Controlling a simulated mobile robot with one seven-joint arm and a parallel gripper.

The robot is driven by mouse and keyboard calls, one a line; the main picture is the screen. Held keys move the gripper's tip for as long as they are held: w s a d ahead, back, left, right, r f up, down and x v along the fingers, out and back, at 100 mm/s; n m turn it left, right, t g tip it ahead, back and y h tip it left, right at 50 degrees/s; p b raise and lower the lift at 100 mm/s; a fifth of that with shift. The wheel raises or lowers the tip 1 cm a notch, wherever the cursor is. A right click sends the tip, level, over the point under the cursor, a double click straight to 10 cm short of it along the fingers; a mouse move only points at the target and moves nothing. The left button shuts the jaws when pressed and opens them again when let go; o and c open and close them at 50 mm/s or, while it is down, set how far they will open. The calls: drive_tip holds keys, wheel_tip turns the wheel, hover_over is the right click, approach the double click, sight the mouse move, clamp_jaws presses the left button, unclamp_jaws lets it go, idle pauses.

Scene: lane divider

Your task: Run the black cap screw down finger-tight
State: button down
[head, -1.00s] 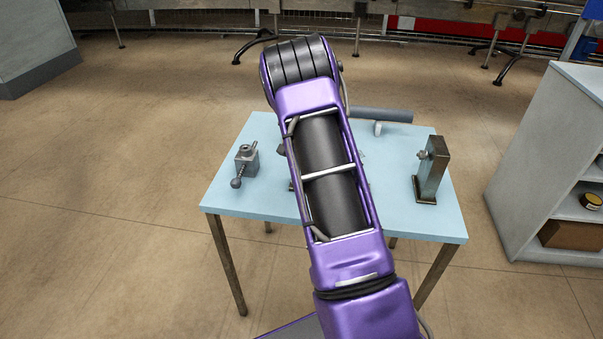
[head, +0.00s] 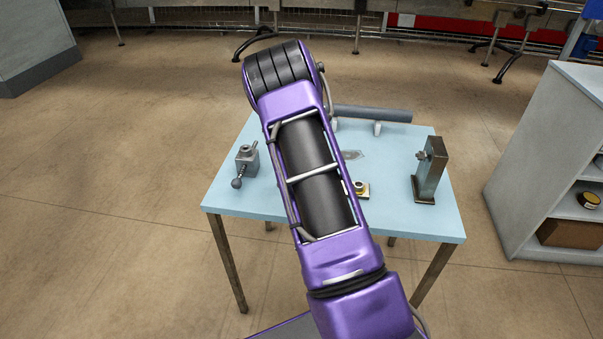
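I cannot make out the black cap screw in the head view; it may be hidden behind my arm. My purple arm crosses the middle of the table and hides part of it. My gripper does not show. A small brass-coloured round part on a base (head: 361,189) shows just right of my arm. An upright dark metal block (head: 430,172) with a small knob on its upper left side stands at the table's right. A grey block with a ball-ended lever (head: 246,163) stands at the left.
The light blue table (head: 300,206) has a grey cylinder (head: 372,114) on supports at the back. A white shelf unit (head: 540,150) stands to the right. The floor left of the table is clear.

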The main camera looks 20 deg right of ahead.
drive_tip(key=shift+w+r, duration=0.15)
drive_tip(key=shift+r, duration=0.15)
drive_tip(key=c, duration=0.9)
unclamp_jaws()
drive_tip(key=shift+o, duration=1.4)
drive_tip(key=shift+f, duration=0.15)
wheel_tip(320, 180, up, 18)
drive_tip(key=p, duration=0.1)
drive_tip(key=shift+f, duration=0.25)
